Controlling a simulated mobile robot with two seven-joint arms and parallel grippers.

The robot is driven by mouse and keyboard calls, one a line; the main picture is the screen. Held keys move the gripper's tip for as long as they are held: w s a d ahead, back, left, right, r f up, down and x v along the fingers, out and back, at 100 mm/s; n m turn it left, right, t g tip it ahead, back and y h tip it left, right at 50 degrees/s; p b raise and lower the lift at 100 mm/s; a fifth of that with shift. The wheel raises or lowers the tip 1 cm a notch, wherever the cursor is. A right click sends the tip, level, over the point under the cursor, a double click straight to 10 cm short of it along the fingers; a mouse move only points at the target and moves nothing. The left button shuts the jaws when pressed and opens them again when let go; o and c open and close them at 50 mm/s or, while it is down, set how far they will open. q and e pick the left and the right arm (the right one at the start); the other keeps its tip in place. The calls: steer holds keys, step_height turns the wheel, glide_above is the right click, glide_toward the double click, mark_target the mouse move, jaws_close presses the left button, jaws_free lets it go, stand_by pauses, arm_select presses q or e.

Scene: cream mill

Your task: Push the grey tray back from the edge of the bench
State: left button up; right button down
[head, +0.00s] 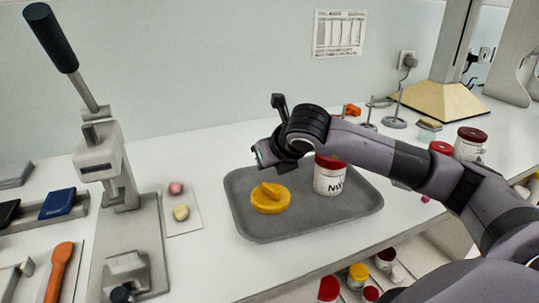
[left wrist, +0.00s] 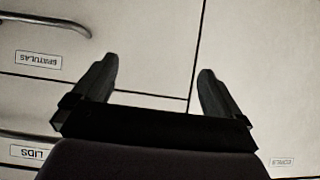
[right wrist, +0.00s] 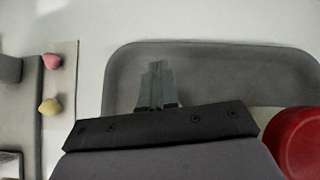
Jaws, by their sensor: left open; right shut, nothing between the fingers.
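The grey tray (head: 300,228) lies on the white bench, its front rim close to the bench's front edge. It holds a yellow round piece (head: 270,203) at the left and a white jar with a red lid (head: 330,178) at the right. My right arm reaches over the tray from the right. In the right wrist view my right gripper (right wrist: 157,68) is shut and empty, seen over the back left part of the tray (right wrist: 230,48). Contact cannot be judged. My left gripper (left wrist: 155,80) is open and empty, facing pale drawer fronts; it is outside the head view.
Left of the tray are a card with a pink and a yellow piece (head: 183,226) and a grey lever press (head: 130,230). Small stands (head: 395,122) and red-lidded jars (head: 469,145) stand to the right. Bench behind the tray looks clear. Jars sit on a shelf below.

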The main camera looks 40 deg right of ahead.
mark_target(255, 170)
steer(key=shift+x, duration=2.55)
steer(key=shift+d, duration=0.1)
